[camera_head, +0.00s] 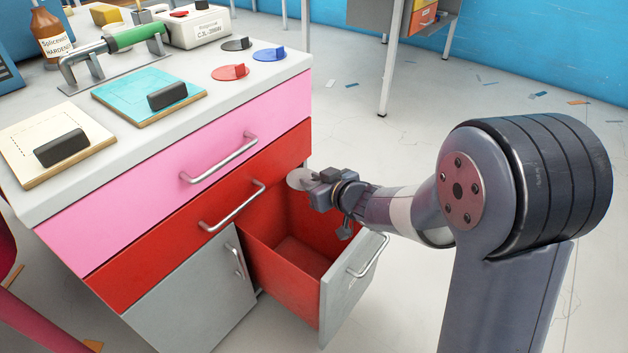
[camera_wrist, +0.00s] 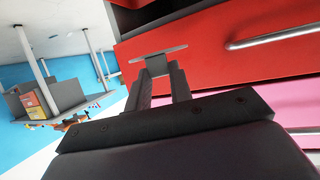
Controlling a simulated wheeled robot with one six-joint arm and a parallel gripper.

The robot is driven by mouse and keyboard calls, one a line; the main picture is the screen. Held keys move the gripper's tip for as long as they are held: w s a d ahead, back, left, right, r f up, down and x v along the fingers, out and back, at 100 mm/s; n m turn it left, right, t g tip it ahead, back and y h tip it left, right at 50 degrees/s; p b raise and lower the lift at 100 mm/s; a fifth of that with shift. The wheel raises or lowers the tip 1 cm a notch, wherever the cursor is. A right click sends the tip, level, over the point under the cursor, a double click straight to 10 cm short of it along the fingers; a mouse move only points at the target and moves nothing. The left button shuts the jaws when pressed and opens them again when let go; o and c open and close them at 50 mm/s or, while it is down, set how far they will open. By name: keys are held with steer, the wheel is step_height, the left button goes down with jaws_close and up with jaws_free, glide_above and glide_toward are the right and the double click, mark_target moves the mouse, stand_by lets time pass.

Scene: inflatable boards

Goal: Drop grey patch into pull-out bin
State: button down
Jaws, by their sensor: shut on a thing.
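The grey patch (camera_head: 300,179) is a light grey disc held near the red drawer front, above the back part of the open bin. My gripper (camera_head: 316,178) is shut on it. In the wrist view the patch (camera_wrist: 158,53) shows nearly edge-on at the tips of my fingers (camera_wrist: 156,68), which grip it at its middle. The pull-out bin (camera_head: 346,292) stands open at the lower right of the cabinet, with a grey front and red inner walls. Its visible floor is empty; my wrist hides part of the far side.
The worktop holds black (camera_head: 235,44), red (camera_head: 230,73) and blue (camera_head: 269,55) patches, a turquoise board (camera_head: 125,88), a cream board (camera_head: 30,128) and a green-handled tool (camera_head: 132,37). The red drawer handle (camera_head: 232,206) and pink drawer handle (camera_head: 218,158) stick out. Open floor lies to the right.

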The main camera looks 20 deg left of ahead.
steer(key=c, duration=1.2)
jaws_free()
steer(key=p+v, duration=0.4)
steer(key=v, duration=0.7)
steer(key=shift+w+f, duration=0.1)
